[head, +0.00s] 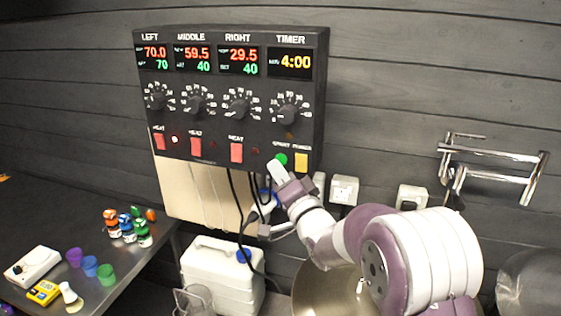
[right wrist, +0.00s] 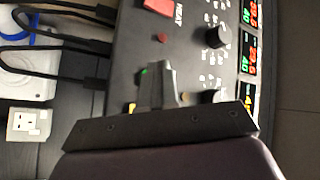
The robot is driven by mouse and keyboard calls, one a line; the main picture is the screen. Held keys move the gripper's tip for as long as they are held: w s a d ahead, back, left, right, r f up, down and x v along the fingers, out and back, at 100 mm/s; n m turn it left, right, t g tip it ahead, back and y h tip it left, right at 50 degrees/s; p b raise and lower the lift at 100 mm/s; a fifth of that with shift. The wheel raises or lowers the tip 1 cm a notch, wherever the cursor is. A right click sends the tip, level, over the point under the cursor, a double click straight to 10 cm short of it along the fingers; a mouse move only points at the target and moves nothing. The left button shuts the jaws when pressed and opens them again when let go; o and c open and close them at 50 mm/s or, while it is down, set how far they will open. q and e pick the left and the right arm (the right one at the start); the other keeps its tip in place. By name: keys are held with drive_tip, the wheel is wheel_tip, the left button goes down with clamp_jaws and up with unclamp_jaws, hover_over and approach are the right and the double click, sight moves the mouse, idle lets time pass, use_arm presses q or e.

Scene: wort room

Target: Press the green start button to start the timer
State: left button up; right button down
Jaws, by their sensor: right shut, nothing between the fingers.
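The dark control panel (head: 215,120) hangs on the wall, with the timer display (head: 289,63) at its top right reading 4:00. The green start button (head: 281,158) sits on the panel's lower right edge, left of a yellow button (head: 301,162). My right gripper (head: 276,168) is shut and empty, its tips just below the green button. In the right wrist view the shut fingers (right wrist: 157,82) point at the panel, and a sliver of the green button (right wrist: 144,72) shows beside them. I cannot tell whether the tips touch it. My left gripper is not in view.
Red heat switches (head: 237,152) and black dials (head: 240,106) lie left of the button. Black cables (head: 236,195) hang below the panel. A steel wall rack (head: 490,170) is at right. A table at left holds coloured cups (head: 106,274) and small bottles.

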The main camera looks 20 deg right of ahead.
drive_tip(key=s+a, duration=0.1)
drive_tip(key=s, duration=0.1)
drive_tip(key=s+a+b, duration=0.1)
drive_tip(key=s, duration=0.1)
drive_tip(key=shift+a+b, duration=0.3)
drive_tip(key=shift+a, duration=0.1)
